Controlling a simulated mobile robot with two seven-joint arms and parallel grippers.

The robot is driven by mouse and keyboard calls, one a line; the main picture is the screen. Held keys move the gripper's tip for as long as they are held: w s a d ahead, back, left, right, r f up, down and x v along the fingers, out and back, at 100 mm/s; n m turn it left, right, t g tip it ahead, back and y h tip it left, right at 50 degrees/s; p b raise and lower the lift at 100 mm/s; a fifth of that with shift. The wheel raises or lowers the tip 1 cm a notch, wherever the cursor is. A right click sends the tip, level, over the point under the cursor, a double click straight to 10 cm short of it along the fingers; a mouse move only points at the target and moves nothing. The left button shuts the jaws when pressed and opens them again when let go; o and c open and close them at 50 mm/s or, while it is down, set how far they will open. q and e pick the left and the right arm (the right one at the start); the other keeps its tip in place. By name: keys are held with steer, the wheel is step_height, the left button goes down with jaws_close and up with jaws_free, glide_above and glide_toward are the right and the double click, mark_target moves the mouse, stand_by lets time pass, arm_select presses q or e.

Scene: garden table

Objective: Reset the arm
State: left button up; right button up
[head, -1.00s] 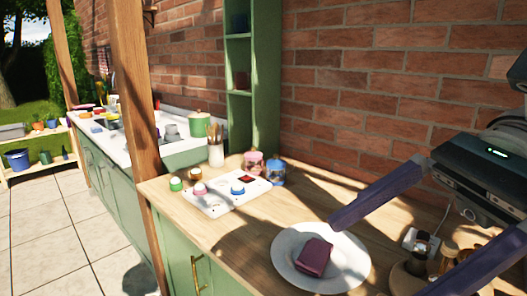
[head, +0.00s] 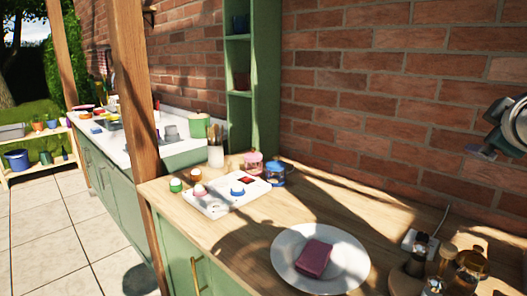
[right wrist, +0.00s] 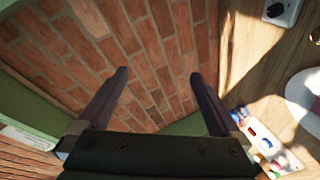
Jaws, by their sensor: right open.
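My right gripper (right wrist: 158,78) is open and empty in the right wrist view. Its two dark fingers are spread wide, with brick wall behind them. In the head view only part of my right arm shows, at the right edge, above the counter and clear of everything on it. A white plate (head: 291,272) lies on the wooden counter (head: 228,240) with a purple-pink block (head: 314,258) on it. My left gripper is not in view.
A white panel (head: 212,208) with coloured knobs lies left of the plate. A pink jar (head: 253,162) and a blue mug (head: 276,174) stand behind it. Glass bottles (head: 470,268) stand at the right. The brick wall (head: 400,110) bounds the counter's back.

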steer(key=s+f+m+g+y, duration=0.1)
steer(key=s+f+m+g, duration=0.5)
steer(key=f, duration=0.4)
steer(key=s+a+f+g+y, duration=0.35)
steer(key=s+a+f, duration=0.55)
steer(key=s, duration=0.4)
steer(key=s+a+r+n+y, duration=0.1)
steer(key=s+a, duration=0.4)
steer(key=s, duration=0.4)
steer(key=s+a+y, duration=0.2)
steer(key=s+a, duration=0.4)
steer(key=s, duration=0.3)
step_height(320, 180, up, 38)
steer(key=p, duration=3.8)
steer(key=shift+w+d+r, duration=0.15)
